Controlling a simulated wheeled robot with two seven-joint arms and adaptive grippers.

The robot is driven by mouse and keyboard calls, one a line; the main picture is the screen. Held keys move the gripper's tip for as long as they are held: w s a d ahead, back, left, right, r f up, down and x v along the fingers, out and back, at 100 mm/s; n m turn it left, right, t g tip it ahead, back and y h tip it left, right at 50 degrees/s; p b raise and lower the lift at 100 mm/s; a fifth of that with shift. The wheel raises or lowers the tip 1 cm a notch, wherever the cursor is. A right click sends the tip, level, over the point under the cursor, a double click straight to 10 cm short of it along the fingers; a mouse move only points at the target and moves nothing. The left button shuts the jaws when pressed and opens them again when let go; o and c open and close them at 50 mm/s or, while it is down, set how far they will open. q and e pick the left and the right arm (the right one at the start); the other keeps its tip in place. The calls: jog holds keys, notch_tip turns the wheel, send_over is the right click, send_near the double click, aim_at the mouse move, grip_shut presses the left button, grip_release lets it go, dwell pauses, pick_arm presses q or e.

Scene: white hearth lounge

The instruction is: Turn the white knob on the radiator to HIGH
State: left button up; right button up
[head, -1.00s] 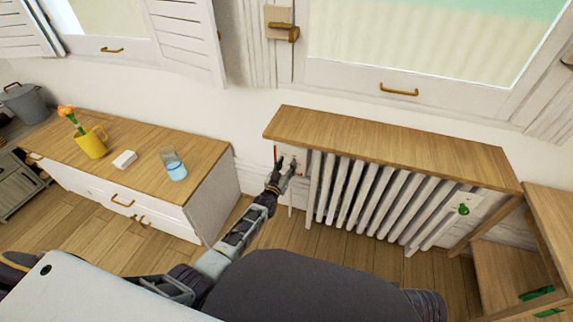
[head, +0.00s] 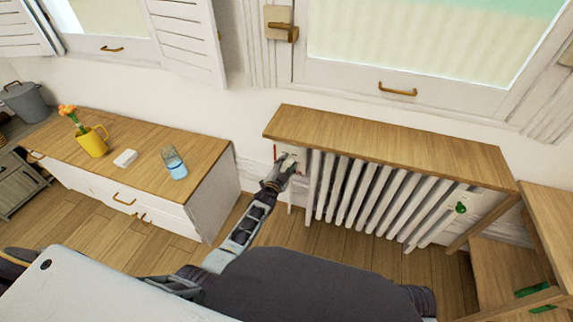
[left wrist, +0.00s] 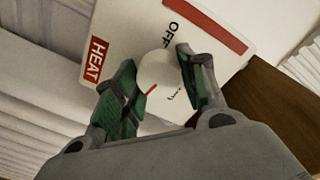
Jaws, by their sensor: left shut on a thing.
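The white knob (left wrist: 158,68) sits on a white plate (left wrist: 205,20) at the left end of the radiator (head: 345,190). The plate has a red HEAT label, the word OFF, a red bar along one edge, and smaller lettering too blurred to read. My left gripper (left wrist: 157,62) is shut on the knob, one green-padded finger on each side. The knob's red pointer line shows at its lower edge, away from OFF. In the head view my left gripper (head: 282,167) covers the knob. My right gripper is not in view.
A wooden shelf (head: 390,145) overhangs the radiator. A green knob (head: 461,208) is at its right end. Wooden shelving (head: 545,225) stands right.

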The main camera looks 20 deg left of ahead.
pick_arm(q)
jog(key=shift+f+m, duration=0.15)
jog(key=shift+m, duration=0.35)
jog(key=o, duration=1)
jog(key=shift+o, duration=0.2)
jog(key=shift+s, duration=0.25)
jog(key=s+a, duration=0.1)
jog(key=s, duration=1)
jog(key=shift+s+r, duration=0.25)
dwell(0.5)
